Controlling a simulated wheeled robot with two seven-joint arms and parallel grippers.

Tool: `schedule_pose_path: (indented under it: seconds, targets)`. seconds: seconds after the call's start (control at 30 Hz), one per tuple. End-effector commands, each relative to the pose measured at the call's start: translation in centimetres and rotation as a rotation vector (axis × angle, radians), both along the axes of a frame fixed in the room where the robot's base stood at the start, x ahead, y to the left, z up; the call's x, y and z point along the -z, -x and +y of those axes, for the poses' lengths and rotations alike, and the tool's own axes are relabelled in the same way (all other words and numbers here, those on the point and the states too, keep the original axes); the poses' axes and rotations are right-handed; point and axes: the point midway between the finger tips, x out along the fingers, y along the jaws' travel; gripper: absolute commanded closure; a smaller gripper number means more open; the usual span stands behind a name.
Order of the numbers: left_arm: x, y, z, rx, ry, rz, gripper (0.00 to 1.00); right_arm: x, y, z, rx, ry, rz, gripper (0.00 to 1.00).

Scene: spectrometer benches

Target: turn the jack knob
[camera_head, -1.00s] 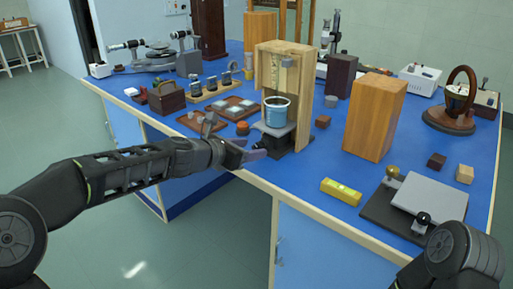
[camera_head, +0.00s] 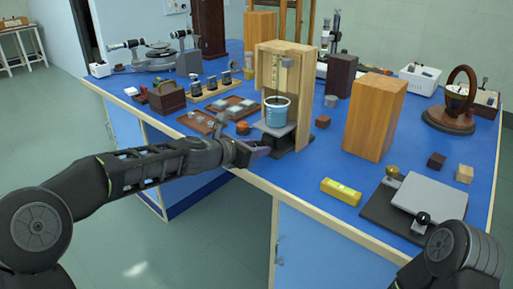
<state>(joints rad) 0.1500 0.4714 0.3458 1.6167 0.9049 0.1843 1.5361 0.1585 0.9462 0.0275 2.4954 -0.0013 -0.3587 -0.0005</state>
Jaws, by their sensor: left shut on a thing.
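A small jack with a grey top plate (camera_head: 275,129) stands in a wooden frame (camera_head: 301,100) near the table's front edge. A blue beaker (camera_head: 277,110) stands on the plate. My left gripper (camera_head: 262,150) is at the front left of this jack, shut on its knob, which the fingers mostly hide. A second, wider jack (camera_head: 431,194) is at the right, with a black knob (camera_head: 422,219) at its front. Part of my right arm shows at the bottom right; its gripper is out of view.
A yellow level (camera_head: 341,191) lies near the front edge. A tall wooden block (camera_head: 374,117) stands right of the frame. Left of the jack are an orange-brown knob-like piece (camera_head: 242,128) and wooden trays (camera_head: 196,121). Blue table is clear between the jack and the level.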

Motion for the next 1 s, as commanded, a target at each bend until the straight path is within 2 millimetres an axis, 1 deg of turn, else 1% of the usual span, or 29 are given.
schedule_pose_path:
  seconds: [0.03,0.23,0.67,0.87,1.0]
  targets:
    - [0.0,0.0,0.0,0.000,0.000,0.000,0.84,0.0,0.0,0.0,0.000,0.000,0.000,0.64]
    - [0.0,0.0,0.0,0.000,0.000,0.000,1.00,0.0,0.0,0.0,0.000,0.000,0.000,0.64]
    - [0.1,0.1,0.0,0.000,-0.031,-0.022,1.00,0.5,0.0,0.0,0.000,0.000,0.000,0.64]
    - [0.3,0.1,-0.1,0.001,-0.106,-0.077,1.00,1.4,0.0,0.0,0.001,0.000,0.000,0.64]
    - [0.4,0.2,-0.2,0.002,-0.182,-0.133,1.00,2.4,0.0,0.0,0.002,0.000,0.001,0.64]
